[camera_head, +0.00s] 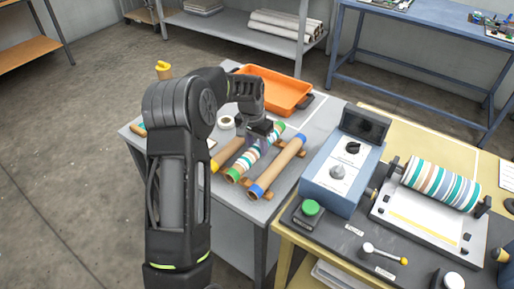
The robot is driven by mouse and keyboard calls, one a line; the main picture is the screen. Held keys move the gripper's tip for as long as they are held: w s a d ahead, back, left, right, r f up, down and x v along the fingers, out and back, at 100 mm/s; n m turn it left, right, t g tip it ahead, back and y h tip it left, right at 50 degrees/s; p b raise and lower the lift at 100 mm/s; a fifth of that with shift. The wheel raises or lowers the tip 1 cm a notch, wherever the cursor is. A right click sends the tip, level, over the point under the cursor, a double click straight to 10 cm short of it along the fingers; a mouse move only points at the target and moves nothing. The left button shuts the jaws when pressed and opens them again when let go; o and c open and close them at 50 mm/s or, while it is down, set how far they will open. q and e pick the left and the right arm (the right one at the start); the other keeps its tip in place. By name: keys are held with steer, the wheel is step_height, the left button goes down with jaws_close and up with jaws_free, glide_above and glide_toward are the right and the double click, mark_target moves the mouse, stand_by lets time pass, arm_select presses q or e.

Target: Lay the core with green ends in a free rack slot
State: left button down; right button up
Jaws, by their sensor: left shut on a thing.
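The core with green ends (241,170) has a striped wrap and lies lengthwise between two plain brown cores. My left gripper (261,137) is above its far half, pointing down, and is shut on it; the fingertips are partly hidden. The wooden rack (285,182) shows only in pieces under the cores. A core with blue ends (277,168) lies on the rack to the right, and a core with yellow ends (229,153) to the left. I cannot tell whether the green-ended core touches the rack. My right gripper is out of view.
An orange tray (285,92) stands at the back of the grey table (243,205), with a white roll (226,122) nearby. At right, a yellow table (420,143) holds the blue control box (341,177) and a press with a striped roller (441,185).

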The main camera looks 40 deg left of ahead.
mark_target(254, 149)
arm_select(q)
steer(key=shift+f, duration=0.65)
steer(key=shift+f, duration=0.1)
steer(key=c, duration=0.9)
jaws_free()
step_height(254, 149, up, 12)
steer(key=s+b, duration=0.1)
steer(key=shift+s, duration=0.4)
